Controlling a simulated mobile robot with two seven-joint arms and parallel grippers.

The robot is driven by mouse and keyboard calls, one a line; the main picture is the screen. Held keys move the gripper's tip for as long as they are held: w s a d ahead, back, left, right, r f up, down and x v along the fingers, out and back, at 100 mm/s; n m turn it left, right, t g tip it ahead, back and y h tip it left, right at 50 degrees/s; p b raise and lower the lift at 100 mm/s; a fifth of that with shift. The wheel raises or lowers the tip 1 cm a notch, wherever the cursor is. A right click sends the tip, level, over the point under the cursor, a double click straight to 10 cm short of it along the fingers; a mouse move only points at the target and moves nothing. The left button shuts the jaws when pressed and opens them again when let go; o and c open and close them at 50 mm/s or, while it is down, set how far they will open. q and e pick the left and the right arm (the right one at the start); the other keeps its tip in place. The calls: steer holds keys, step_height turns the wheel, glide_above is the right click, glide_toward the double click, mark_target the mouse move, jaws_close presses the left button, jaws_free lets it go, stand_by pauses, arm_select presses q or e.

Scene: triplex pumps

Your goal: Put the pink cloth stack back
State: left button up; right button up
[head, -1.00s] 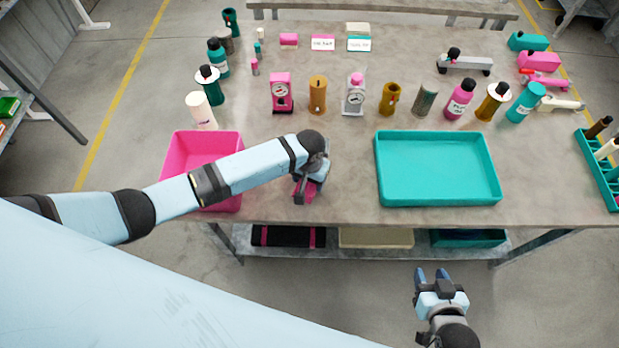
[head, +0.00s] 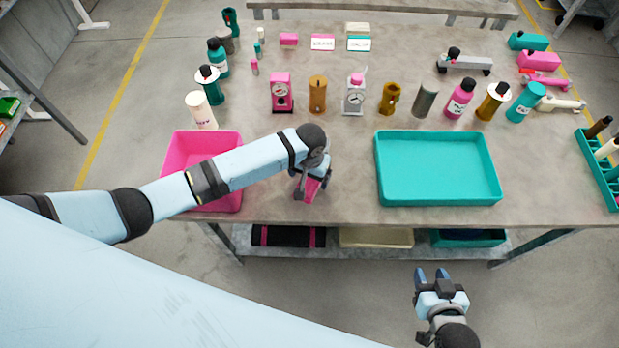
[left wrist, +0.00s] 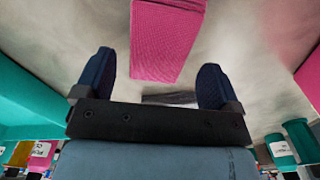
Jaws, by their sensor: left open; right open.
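The pink cloth stack (head: 312,187) lies near the front edge of the table, between the pink tray and the teal tray. It also shows in the left wrist view (left wrist: 165,40), ahead of and between the spread fingers. My left gripper (head: 310,180) is open at the stack, and no finger clearly presses on it. The arm hides part of the gripper in the head view. My right gripper (head: 431,276) is open and empty, in front of the table and away from it.
The pink tray (head: 172,152) stands left and the teal tray (head: 437,134) right. A row of bottles and dials, including a pink dial (head: 281,92), stands behind. The lower shelf (head: 335,252) holds several items.

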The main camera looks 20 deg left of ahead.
arm_select(q)
step_height(320, 180, up, 10)
steer(key=s+d+f+h, duration=0.1)
steer(key=s+d+f+t+h, duration=0.1)
steer(key=s+f, duration=0.1)
steer(key=s+d+f+t+h, duration=0.1)
steer(key=s+f, duration=0.1)
steer(key=shift+d+f+m, duration=0.2)
steer(key=shift+d+m, duration=0.05)
steer(key=shift+m, duration=0.15)
steer(key=s+t, duration=0.1)
steer(key=s+f+t+h, duration=0.1)
steer(key=s+t, duration=0.1)
steer(key=shift+s+a+f+h, duration=0.2)
steer(key=shift+s+f+h, duration=0.05)
steer(key=shift+s+h, duration=0.05)
steer(key=s+a+m+t+y, duration=0.1)
steer(key=s+a+t, duration=0.5)
steer(key=s+a, duration=0.2)
steer(key=shift+s+a+r, duration=0.25)
steer(key=shift+s+a, duration=0.05)
steer(key=shift+s, duration=0.75)
